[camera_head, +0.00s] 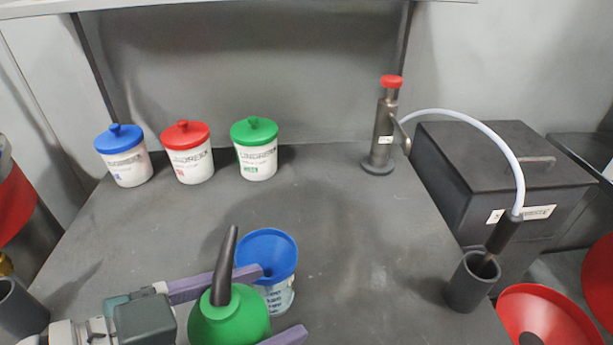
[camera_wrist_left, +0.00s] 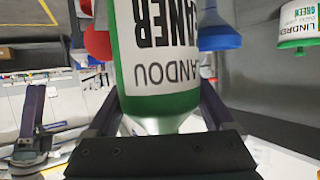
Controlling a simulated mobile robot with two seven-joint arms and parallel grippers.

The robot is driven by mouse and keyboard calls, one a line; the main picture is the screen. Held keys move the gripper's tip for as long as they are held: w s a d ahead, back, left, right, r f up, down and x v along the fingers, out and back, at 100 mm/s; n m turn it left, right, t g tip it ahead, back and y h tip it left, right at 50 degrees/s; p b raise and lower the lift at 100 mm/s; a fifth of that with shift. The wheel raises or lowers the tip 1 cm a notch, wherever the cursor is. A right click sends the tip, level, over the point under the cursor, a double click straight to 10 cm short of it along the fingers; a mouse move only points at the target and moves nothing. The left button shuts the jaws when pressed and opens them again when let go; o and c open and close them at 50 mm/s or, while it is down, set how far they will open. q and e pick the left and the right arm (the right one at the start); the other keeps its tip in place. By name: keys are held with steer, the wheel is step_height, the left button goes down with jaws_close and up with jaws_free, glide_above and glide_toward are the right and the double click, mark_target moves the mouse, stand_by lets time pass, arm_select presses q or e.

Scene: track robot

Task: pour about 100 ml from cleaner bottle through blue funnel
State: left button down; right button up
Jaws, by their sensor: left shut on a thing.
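The cleaner bottle (camera_head: 230,322) is green with a long dark spout pointing up and leaning slightly right. My left gripper (camera_head: 280,302) has its purple fingers on both sides of the bottle and is shut on it. In the left wrist view the bottle (camera_wrist_left: 160,70) fills the middle, with its white label upside down. The funnel (camera_wrist_left: 219,36) also shows in the left wrist view. The spout tip is beside the funnel's rim, not over its middle.
Three white jars with blue (camera_head: 120,138), red (camera_head: 185,134) and green (camera_head: 254,130) lids stand at the back left. A pump with a red cap (camera_head: 382,130) stands at the back. A dark cup (camera_head: 470,284) and a black waste box (camera_head: 480,180) are at right. The table's middle is clear.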

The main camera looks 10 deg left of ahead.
arm_select(q)
steer(key=shift+r, duration=0.15)
steer(key=shift+w, duration=0.1)
steer(key=shift+w+r+n+g+p, duration=0.25)
steer(key=shift+n+g+p, duration=0.25)
steer(key=shift+g+p, duration=0.35)
steer(key=n+g+p, duration=0.1)
steer(key=w+r+g+p, duration=0.1)
steer(key=g, duration=0.1)
steer(key=w+r+n+g, duration=0.1)
steer(key=g, duration=0.1)
steer(key=shift+a+n+y+p, duration=0.1)
steer(key=shift+n+y+p, duration=0.2)
steer(key=shift+y+p, duration=0.1)
steer(key=shift+g, duration=0.25)
steer(key=shift+s+f+n+g+b, duration=0.1)
steer(key=shift+f+n+g+b, duration=0.2)
steer(key=shift+n+g+b, duration=0.35)
